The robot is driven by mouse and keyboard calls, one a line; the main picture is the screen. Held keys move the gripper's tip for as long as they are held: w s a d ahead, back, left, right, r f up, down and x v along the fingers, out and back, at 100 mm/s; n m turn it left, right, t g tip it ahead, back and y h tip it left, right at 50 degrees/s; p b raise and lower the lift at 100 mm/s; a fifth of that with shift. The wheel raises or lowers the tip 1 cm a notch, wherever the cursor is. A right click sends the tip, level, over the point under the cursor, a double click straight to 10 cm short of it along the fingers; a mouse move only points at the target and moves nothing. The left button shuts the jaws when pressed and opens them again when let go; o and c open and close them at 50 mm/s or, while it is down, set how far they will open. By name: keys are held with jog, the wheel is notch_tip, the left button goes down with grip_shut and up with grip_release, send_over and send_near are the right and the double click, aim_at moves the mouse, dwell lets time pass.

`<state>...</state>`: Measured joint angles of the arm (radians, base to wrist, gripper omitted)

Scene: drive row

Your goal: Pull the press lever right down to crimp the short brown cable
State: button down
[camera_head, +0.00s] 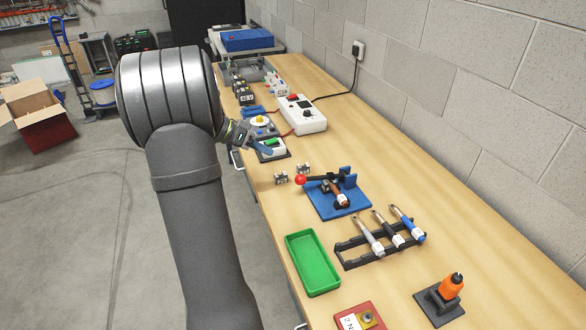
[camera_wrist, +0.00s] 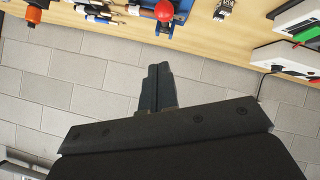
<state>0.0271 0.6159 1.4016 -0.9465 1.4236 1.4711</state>
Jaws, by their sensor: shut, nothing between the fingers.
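The press has a blue base (camera_head: 352,208) and stands on the workbench. Its black lever (camera_head: 322,177) lies about level and ends in a red ball knob (camera_head: 300,180) on the left. The knob also shows at the top of the wrist view (camera_wrist: 164,10). A short brown piece (camera_head: 338,190) with a white tag lies at the press, apparently the brown cable; whether its end sits in the jaws is too small to tell. My gripper (camera_head: 264,148) is shut and empty, beyond the knob and apart from it. Its closed fingers show in the wrist view (camera_wrist: 157,75).
Nearer are a green tray (camera_head: 301,236), a black rack (camera_head: 350,265) of cables and an orange-topped tool (camera_head: 451,287). A white power unit (camera_head: 310,123) stands farther back. A block wall (camera_head: 480,90) bounds the right.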

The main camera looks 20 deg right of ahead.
jog(key=s+d+f+m, duration=0.1)
jog(key=d+f+m, duration=0.2)
jog(key=d+f, duration=0.5)
jog(key=shift+s+d+m+y, duration=0.15)
jog(key=shift+s+m+y, duration=0.05)
jog(key=shift+m+y, duration=0.1)
dwell(0.3)
jog(key=shift+s+a+f, duration=0.1)
jog(key=shift+a+f, duration=0.1)
jog(key=shift+f, duration=0.5)
jog(key=shift+w+a+f, duration=0.1)
jog(key=shift+a+f, duration=0.1)
jog(key=shift+f, duration=0.5)
jog(key=shift+s+a+f, duration=0.1)
jog(key=shift+a+f, duration=0.1)
jog(key=shift+f, duration=0.5)
